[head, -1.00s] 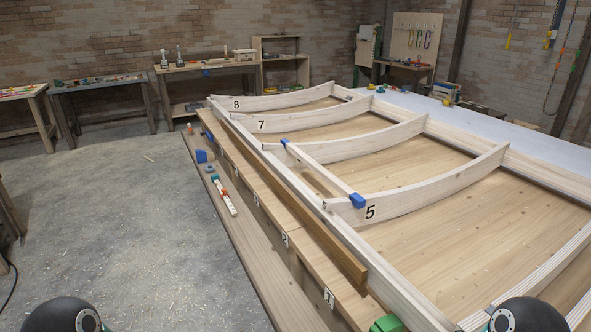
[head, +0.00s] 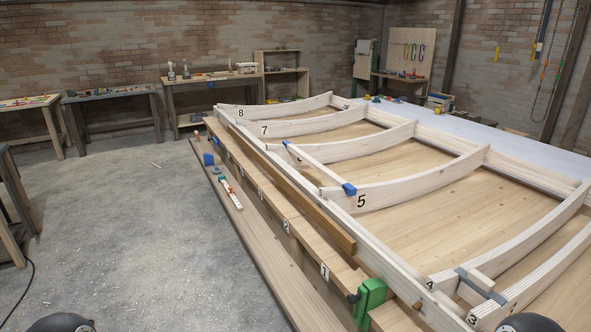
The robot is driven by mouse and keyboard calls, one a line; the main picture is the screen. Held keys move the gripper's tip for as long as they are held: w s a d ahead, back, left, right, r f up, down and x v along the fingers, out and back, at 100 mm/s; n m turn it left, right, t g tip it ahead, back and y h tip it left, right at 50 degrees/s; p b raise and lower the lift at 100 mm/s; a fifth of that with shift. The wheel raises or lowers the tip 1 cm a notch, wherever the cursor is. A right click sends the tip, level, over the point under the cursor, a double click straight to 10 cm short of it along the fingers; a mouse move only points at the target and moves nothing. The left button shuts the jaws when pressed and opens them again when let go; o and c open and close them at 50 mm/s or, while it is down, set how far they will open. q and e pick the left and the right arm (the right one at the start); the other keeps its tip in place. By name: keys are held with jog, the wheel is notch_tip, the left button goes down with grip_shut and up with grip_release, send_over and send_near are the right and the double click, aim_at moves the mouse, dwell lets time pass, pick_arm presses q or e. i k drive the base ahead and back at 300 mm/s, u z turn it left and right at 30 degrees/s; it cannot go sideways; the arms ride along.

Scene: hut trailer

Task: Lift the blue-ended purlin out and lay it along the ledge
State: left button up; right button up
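The blue-ended purlin (head: 318,168) is a short pale bar with a blue cap at each end. It spans between two curved ribs, its near blue end (head: 349,189) by the rib marked 5 (head: 425,177) and its far blue end (head: 286,143) at the rib behind. The ledge (head: 305,250) is a long wooden shelf along the left side of the pale frame, with number tags on its edge. A brown strip (head: 325,223) lies lengthwise between ledge and frame. Neither gripper is in view; only dark rounded parts of my arms show at the bottom edge.
A green clamp-like block (head: 370,300) stands at the ledge's near end. A grey-ended bar (head: 481,284) sits between ribs 4 and 3. A lower plank (head: 250,255) holds a white-and-red tool (head: 230,193) and a blue block (head: 208,159).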

aim_at(350, 190)
jog(key=u, duration=0.25)
jog(key=k, duration=0.1)
jog(key=z, duration=0.4)
jog(key=i, duration=0.8)
jog(key=u, duration=0.1)
jog(key=k, duration=1.1)
jog(key=u, duration=1.05)
jog(key=i, duration=1.4)
jog(key=u, duration=0.5)
jog(key=i, duration=1.35)
jog(key=z, duration=0.7)
